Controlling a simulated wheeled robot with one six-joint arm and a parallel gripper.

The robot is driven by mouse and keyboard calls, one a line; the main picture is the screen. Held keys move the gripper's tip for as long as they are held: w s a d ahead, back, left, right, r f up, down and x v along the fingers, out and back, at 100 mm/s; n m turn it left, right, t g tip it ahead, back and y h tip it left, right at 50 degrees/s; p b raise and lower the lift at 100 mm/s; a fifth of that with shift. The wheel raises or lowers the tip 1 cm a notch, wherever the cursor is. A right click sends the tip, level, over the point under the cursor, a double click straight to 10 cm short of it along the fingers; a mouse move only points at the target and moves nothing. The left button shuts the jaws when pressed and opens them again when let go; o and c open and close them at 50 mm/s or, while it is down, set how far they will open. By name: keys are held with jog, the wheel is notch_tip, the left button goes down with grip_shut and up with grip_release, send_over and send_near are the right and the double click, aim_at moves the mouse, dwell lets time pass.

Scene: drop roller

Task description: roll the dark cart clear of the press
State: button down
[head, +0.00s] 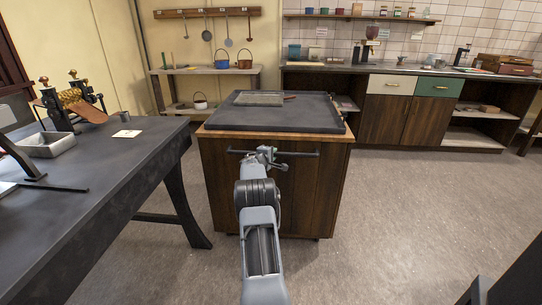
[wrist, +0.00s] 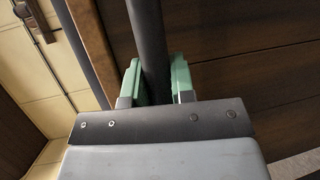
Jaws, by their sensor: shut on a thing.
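The dark cart (head: 218,180) stands upright on the floor in the middle of the head view. My gripper (head: 268,156) is shut on this handle bar; in the wrist view the green-padded fingers (wrist: 157,80) lie on either side of the bar (wrist: 148,35). The press (head: 75,101), with brass rollers in a dark frame, stands on the table at the left, apart from the cart.
The dark-topped table (head: 95,185) is close to the cart's left side, its leg splaying towards it. A pot shelf (head: 205,71) and a wooden counter (head: 395,118) stand behind. Open floor (head: 415,200) lies to the right. A dark object (head: 510,280) is at the lower right corner.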

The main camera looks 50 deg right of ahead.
jog(key=shift+w+r, duration=0.15)
jog(key=c, duration=1.3)
grip_release()
jog(key=shift+a, duration=0.1)
jog(key=o, duration=0.3)
jog(key=v, duration=1.3)
jog(key=shift+s+a, duration=0.2)
jog(key=shift+a, duration=0.05)
